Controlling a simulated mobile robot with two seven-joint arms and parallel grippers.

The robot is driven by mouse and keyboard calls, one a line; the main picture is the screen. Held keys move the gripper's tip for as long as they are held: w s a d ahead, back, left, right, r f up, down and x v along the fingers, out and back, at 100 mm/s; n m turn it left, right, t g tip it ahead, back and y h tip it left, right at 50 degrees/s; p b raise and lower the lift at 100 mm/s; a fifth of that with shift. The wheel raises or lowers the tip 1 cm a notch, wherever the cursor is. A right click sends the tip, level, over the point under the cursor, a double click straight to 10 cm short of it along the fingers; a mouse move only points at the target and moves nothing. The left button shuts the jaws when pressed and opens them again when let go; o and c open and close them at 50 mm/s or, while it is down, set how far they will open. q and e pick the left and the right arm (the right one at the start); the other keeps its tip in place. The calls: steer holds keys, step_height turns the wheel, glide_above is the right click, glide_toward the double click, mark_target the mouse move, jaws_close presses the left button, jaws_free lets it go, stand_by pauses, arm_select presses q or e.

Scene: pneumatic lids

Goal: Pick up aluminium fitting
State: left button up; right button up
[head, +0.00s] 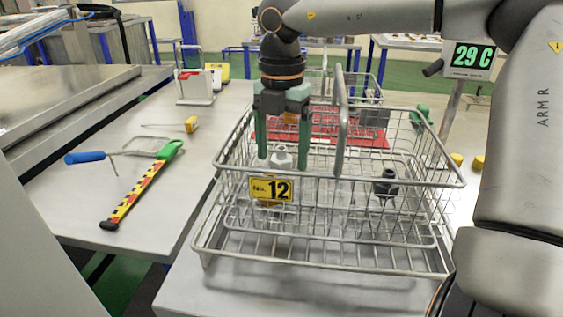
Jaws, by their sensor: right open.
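A light grey metal fitting (281,158), which looks like the aluminium one, is in the left part of a wire basket (325,265). My right gripper (284,154) points straight down over the basket's left side. Its two green fingers are apart, one on each side of the fitting in this view. I cannot tell whether they touch it. The fitting's lower part is hidden behind the basket's front wires and a yellow "12" tag (271,189). A dark fitting (386,184) stands in the basket's right part. My left gripper is not in view.
The basket's raised handle (340,120) stands just right of my right gripper. A red tray (350,136) and another wire basket lie behind. On the left table are a striped tool (140,190), a blue-handled tool (85,157) and a yellow-handled one (191,124).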

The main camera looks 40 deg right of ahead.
jaws_close()
stand_by(0.7)
